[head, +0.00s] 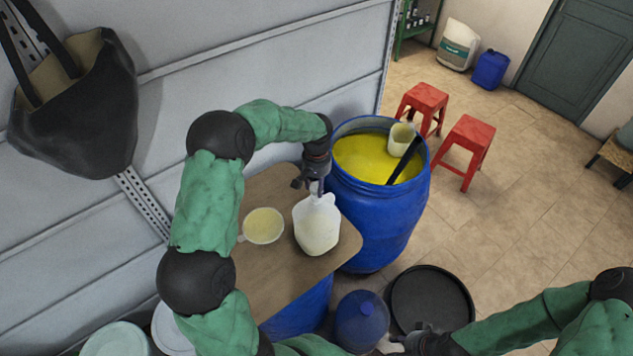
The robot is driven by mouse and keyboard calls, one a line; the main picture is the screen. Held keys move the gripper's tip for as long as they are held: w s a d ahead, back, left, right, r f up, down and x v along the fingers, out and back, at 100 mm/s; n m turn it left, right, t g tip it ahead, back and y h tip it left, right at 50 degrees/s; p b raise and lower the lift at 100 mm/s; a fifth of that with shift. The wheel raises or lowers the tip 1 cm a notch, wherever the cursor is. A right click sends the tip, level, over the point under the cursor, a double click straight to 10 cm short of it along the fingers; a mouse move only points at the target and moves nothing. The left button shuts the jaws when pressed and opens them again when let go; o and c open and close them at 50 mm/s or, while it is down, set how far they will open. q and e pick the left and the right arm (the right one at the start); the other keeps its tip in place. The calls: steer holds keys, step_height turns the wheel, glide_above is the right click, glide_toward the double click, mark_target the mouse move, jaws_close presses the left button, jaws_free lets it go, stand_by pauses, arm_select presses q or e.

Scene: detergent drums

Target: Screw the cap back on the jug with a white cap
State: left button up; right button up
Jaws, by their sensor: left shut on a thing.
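A translucent white jug (318,228) with pale yellow contents stands upright on a brown board (283,283). My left gripper (314,184) reaches over the jug from the wall side and points down at its neck. It is shut on the small white cap (315,188) at the jug's mouth. The fingers hide most of the cap, so I cannot tell how it sits on the thread. My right gripper (405,342) is low at the bottom edge, near a blue bottle and a black lid. Its fingers are too small and partly hidden to tell their state.
A pale yellow measuring cup (263,226) stands left of the jug. An open blue drum (385,215) of yellow liquid, with a cup and black paddle in it, stands right. A blue bottle (361,320) and round black lid (431,303) are below. Red stools (466,145) stand behind.

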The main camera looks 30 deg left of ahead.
arm_select(q)
steer(key=shift+f+b, duration=0.55)
steer(key=shift+f, duration=0.25)
steer(key=shift+f+b, duration=1.3)
steer(key=shift+b, duration=0.15)
stand_by(2.7)
steer(key=m, duration=0.3)
steer(key=shift+p, duration=0.3)
steer(key=shift+s+m, duration=0.1)
steer(key=shift+m, duration=1.3)
steer(key=m+p, duration=0.1)
steer(key=m, duration=0.2)
steer(key=shift+d+f+m+p, duration=0.1)
steer(key=shift+m+p, duration=0.3)
steer(key=shift+m, duration=1)
